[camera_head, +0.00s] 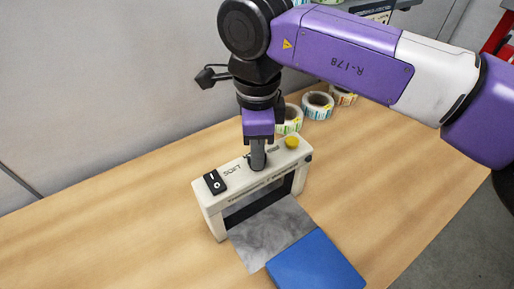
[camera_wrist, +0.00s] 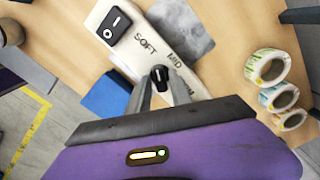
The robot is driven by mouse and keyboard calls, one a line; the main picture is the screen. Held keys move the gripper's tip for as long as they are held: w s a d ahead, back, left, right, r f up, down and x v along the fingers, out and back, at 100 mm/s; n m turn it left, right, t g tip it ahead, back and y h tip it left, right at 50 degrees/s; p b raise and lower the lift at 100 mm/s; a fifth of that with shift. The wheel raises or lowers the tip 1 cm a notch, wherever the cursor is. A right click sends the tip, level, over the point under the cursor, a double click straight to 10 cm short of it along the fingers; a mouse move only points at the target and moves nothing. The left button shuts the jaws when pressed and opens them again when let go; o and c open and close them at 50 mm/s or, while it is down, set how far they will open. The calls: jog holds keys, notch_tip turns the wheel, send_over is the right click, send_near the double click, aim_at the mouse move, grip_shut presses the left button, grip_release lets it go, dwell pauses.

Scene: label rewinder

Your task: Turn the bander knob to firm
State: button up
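The bander (camera_head: 238,190) is a cream frame on the wooden table, and its top panel also shows in the wrist view (camera_wrist: 102,18). Its small black knob (camera_wrist: 160,76) has a pale mark. The words SOFT and MID are readable near it; a third label is mostly covered by a finger. My gripper (camera_head: 258,164) points down at the panel, and in the wrist view my gripper (camera_wrist: 161,75) has one finger on each side of the knob. The fingers are apart with the knob between them; whether they touch it is unclear. The head view hides the knob behind the gripper.
A black rocker switch (camera_head: 215,182) and a yellow button (camera_head: 292,142) sit at opposite ends of the panel. A grey sheet (camera_head: 270,232) and blue block (camera_head: 316,263) lie in front. Label rolls (camera_head: 318,105) stand behind to the right. The table's left side is clear.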

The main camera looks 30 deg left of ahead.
grip_shut()
jog(key=shift+m, duration=0.4)
jog(key=m+b, duration=0.2)
jog(key=m, duration=0.3)
jog(key=shift+b, duration=0.3)
jog(key=m+b, duration=0.2)
jog(key=m, duration=0.3)
jog(key=shift+m, duration=0.4)
jog(key=m+b, duration=0.2)
jog(key=m, duration=0.4)
jog(key=m+b, duration=0.2)
jog(key=m, duration=0.4)
jog(key=shift+r+m, duration=0.1)
jog(key=shift+m, duration=0.2)
jog(key=shift+o, duration=1.9)
grip_release()
